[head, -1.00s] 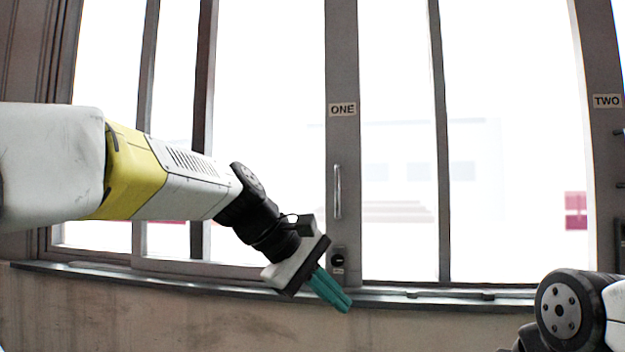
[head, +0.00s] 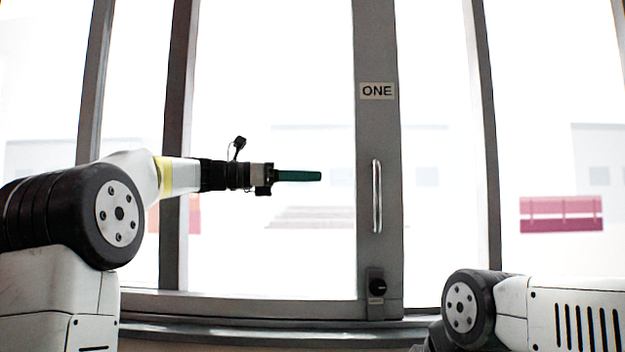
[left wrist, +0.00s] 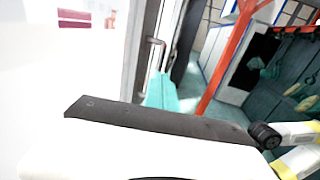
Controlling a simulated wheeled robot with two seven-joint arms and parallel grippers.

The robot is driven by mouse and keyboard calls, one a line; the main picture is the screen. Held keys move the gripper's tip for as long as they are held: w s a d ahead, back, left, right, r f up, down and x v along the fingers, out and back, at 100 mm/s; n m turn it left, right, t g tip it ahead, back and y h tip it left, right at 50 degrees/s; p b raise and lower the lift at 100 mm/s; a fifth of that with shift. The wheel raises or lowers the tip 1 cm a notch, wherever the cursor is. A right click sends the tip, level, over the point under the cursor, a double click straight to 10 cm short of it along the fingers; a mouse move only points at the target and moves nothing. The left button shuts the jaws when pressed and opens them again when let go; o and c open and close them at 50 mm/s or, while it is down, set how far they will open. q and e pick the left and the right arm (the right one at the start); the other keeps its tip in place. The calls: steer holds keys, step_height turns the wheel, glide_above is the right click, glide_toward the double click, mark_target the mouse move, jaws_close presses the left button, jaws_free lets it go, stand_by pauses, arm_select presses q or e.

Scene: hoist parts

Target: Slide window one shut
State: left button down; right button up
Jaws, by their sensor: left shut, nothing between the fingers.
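Window one has a grey upright stile (head: 377,140) with a white "ONE" label (head: 377,91). A vertical metal bar handle (head: 377,196) is on the stile. A dark knob lock (head: 376,287) sits low on it. My left gripper (head: 320,176) is shut and empty, its green fingers level and pointing right. In the head view its tips are left of the handle, at about the height of its upper end. The left wrist view shows the handle (left wrist: 153,50) just beyond the fingers (left wrist: 160,92); I cannot tell whether they touch. My right gripper is out of view.
Two dark uprights (head: 92,90) and (head: 178,120) stand left of the stile, and another upright (head: 484,130) stands to its right. A sill (head: 250,332) runs below. My right arm is at the lower right. Red objects (head: 561,214) show beyond the glass.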

mark_target(361, 178)
arm_select(q)
steer(key=d, duration=0.4)
steer(key=w+d, duration=0.1)
steer(key=d, duration=0.7)
steer(key=shift+w+f, duration=0.1)
steer(key=shift+w, duration=0.1)
steer(key=shift+d, duration=0.1)
